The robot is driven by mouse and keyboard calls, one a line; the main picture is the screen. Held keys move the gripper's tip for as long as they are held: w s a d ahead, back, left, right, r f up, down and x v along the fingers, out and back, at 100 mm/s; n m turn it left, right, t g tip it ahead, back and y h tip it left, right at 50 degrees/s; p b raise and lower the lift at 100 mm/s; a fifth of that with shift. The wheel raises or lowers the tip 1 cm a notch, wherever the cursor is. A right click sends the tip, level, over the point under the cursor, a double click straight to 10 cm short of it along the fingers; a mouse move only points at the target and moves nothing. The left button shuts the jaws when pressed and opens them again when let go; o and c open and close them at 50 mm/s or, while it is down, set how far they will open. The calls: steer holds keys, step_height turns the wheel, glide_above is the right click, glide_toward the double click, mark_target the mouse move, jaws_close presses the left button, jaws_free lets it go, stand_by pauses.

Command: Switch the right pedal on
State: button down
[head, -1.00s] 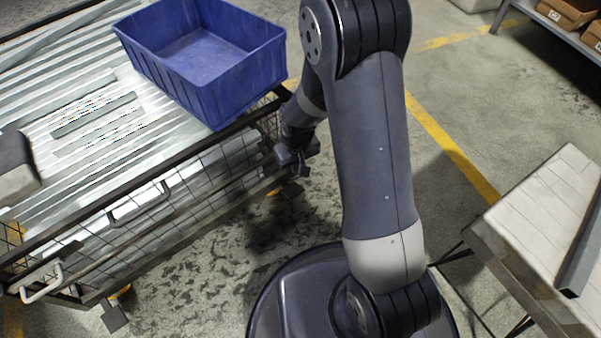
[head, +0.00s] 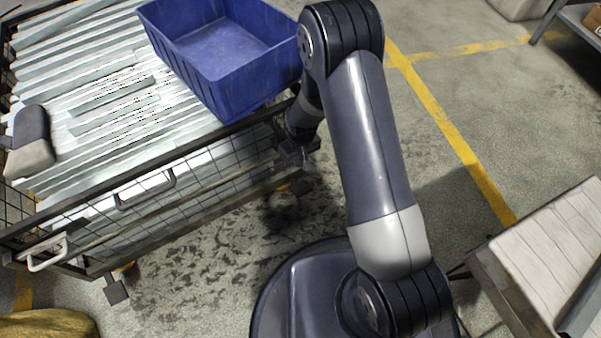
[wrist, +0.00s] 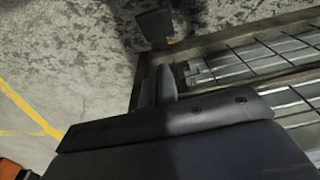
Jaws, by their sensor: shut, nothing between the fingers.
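The mesh-sided cart (head: 200,190) stands at left in the head view. Its right pedal (head: 301,187) is a small dark plate low at the cart's right front corner, with a bit of orange beside it. A similar dark plate, the left pedal (head: 116,291), sits at the left front corner. My gripper (head: 302,158) is shut and empty, just above the right pedal in the picture. In the wrist view my gripper's fingers (wrist: 158,82) are together, and a dark pedal plate (wrist: 155,26) lies beyond the tips, apart from them. Its tilt is hard to tell.
A blue bin (head: 220,55) and a grey-black item (head: 30,142) rest on metal profiles atop the cart. A pale-topped table (head: 545,250) stands at right. A tan sack (head: 45,323) shows at lower left. Floor in front of the cart is clear.

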steer(key=b, duration=0.3)
glide_above(301, 187)
steer(key=w, duration=0.1)
steer(key=f, duration=0.6)
steer(key=a+f, duration=0.1)
steer(key=f, duration=0.3)
steer(key=f+b, duration=0.1)
steer(key=s+f, duration=0.1)
steer(key=shift+d+f+b, duration=0.1)
steer(key=shift+d+b, duration=0.25)
steer(key=shift+b, duration=0.05)
steer(key=shift+s+d+f, duration=0.1)
steer(key=shift+s+f, duration=0.15)
steer(key=shift+f, duration=0.1)
steer(key=shift+d, duration=0.1)
